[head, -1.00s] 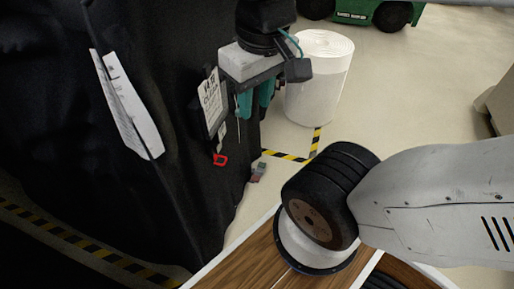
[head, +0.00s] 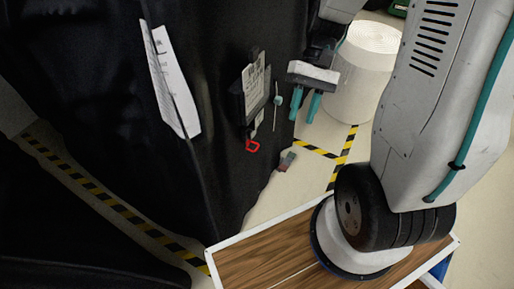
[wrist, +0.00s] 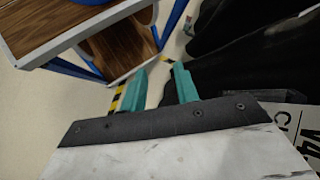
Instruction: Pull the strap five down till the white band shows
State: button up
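A black cover (head: 215,130) drapes over a cart. On its right part hangs a black holder with a printed card (head: 253,88), and a red loop (head: 253,146) hangs below it. A thin cord with a small pale round piece (head: 277,100) hangs just right of the card. I cannot tell which of these is strap five, and no white band can be made out. My gripper (head: 306,114) is right of the cord, teal fingers pointing down. The wrist view also shows my gripper (wrist: 158,84), its fingers apart with nothing between them.
A white paper sheet (head: 172,80) hangs on the cover to the left. A small red and green tag (head: 287,161) is low by the cover's right edge. A white roll (head: 362,70) stands behind my gripper. Yellow-black tape (head: 100,200) marks the floor.

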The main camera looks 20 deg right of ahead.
jog(key=w+f+m+t+y, duration=0.1)
jog(key=w+f+y, duration=0.25)
jog(key=f, duration=0.65)
jog(key=w+f+m+t+y, duration=0.15)
jog(key=f+y, duration=0.35)
jog(key=f, duration=0.5)
jog(key=n+t+y, duration=0.2)
jog(key=n+t, duration=0.1)
jog(key=t, duration=0.3)
send_near(257, 148)
jog(key=x, duration=0.3)
jog(key=shift+g, duration=0.25)
jog(key=a, duration=0.2)
jog(key=a+f, duration=0.1)
jog(key=a, duration=0.1)
jog(key=w+a, duration=0.1)
jog(key=a, duration=0.1)
jog(key=shift+a+f, duration=0.2)
jog(key=shift+a, duration=0.2)
grip_shut()
jog(key=shift+f, duration=0.1)
